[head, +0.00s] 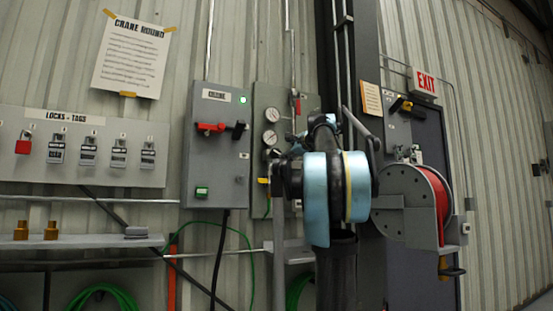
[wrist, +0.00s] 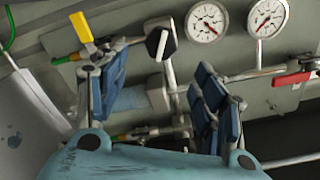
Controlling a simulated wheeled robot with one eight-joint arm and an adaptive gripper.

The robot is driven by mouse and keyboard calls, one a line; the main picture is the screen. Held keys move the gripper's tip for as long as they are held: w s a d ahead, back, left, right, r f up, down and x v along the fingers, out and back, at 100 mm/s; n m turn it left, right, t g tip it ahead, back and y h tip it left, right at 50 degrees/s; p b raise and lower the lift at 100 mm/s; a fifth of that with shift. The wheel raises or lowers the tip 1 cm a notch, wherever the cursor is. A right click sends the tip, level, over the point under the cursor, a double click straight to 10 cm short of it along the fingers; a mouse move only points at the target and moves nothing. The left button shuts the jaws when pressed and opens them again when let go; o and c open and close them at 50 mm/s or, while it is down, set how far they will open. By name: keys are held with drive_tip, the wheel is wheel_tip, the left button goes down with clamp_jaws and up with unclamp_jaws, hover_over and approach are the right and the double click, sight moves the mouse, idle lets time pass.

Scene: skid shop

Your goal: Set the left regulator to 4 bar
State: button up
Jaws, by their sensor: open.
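A black regulator knob with a pale bar (wrist: 161,43) shows in the wrist view, beyond and above the gap between my fingers. It seems to be the left regulator; its setting cannot be read. Two round white gauges, one nearer the knob (wrist: 208,20) and one farther right (wrist: 267,17), have red needles; their numbers are too small to read. They also show stacked in the head view, upper (head: 272,115) and lower (head: 269,137). My gripper (wrist: 158,98) is open, its blue-padded fingers apart, with a grey fitting behind the gap.
A yellow-handled valve (wrist: 82,28) and a red lever (wrist: 292,78) flank the knob in the wrist view. A grey crane box (head: 217,155) stands left of the panel, a hose reel (head: 405,205) right. A shelf (head: 85,244) and hanging green hoses lie lower left.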

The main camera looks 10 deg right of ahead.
sight(278, 153)
drive_tip(key=x, duration=1.1)
drive_tip(key=shift+w, duration=0.3)
drive_tip(key=c, duration=1.1)
